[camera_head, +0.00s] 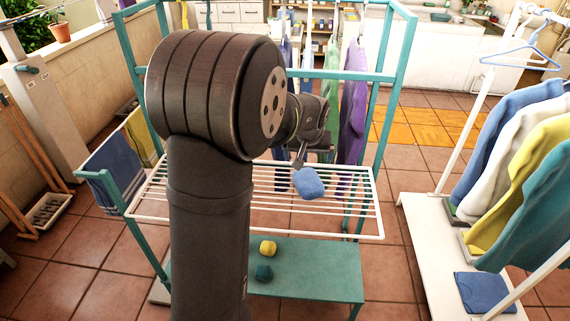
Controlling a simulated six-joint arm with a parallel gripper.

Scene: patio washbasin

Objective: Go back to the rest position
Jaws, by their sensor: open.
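My gripper (300,162) is in the middle of the view, at the end of my dark arm, which hides part of it. It is open and points down over the white wire rack (345,228). A small blue, soft-looking block (309,183) shows just below the fingertips, over the rack's bars. I cannot tell whether the fingers touch it.
A teal frame (396,90) surrounds the rack, with hanging clothes behind. A yellow piece (267,248) and a dark teal piece (264,272) lie on the low teal shelf (325,270). A white clothes stand (425,235) with garments is on the right.

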